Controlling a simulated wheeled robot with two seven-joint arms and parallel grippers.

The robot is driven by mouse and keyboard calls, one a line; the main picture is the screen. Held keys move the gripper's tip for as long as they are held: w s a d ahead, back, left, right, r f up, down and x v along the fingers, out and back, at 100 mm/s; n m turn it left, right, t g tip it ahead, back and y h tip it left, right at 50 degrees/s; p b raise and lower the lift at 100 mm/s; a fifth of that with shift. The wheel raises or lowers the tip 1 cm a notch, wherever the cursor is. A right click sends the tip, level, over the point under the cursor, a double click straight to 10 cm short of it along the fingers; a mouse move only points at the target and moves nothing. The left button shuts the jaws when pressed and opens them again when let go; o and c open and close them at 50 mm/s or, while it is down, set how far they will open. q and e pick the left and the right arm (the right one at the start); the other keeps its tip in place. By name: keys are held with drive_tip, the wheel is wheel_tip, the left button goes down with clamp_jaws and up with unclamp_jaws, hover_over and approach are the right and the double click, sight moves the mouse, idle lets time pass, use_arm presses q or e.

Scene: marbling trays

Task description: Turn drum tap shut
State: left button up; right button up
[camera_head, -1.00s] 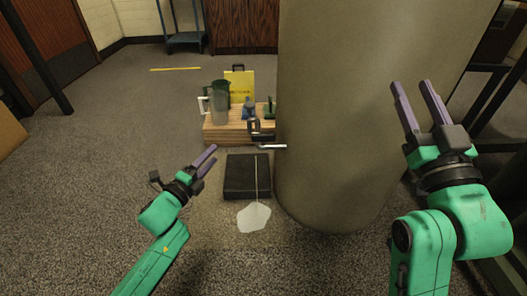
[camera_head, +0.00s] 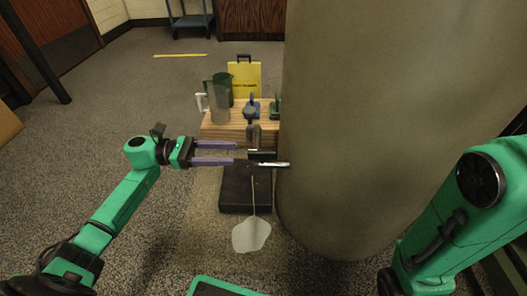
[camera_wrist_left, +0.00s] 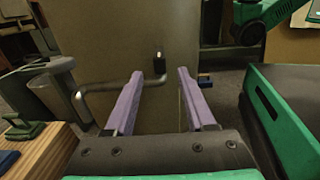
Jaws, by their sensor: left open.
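The drum (camera_head: 385,120) is a big grey-beige cylinder right of centre. Its tap (camera_head: 277,164), a pale metal piece with a dark part beside it, sticks out from the drum's left side. In the left wrist view, a bent metal pipe (camera_wrist_left: 98,88) and a small black part (camera_wrist_left: 159,62) show against the drum. A thin pale stream hangs below the tap down to a whitish puddle (camera_head: 251,235). My left gripper (camera_head: 236,153) is open and empty, its fingertips just left of the tap, apart from it. My right gripper is out of view.
A black flat block (camera_head: 236,192) lies on the floor under the tap. A wooden crate (camera_head: 225,131) behind it carries a clear jug (camera_head: 220,105) and small items. A yellow board (camera_head: 246,80) stands behind. Carpet at left is free.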

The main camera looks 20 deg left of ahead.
sight(262, 159)
use_arm(q)
drive_tip(key=b+x, duration=0.2)
drive_tip(key=x, duration=0.7)
drive_tip(key=shift+d+f, duration=0.1)
drive_tip(key=shift+w+d, duration=0.1)
drive_tip(key=shift+d, duration=0.1)
clamp_jaws()
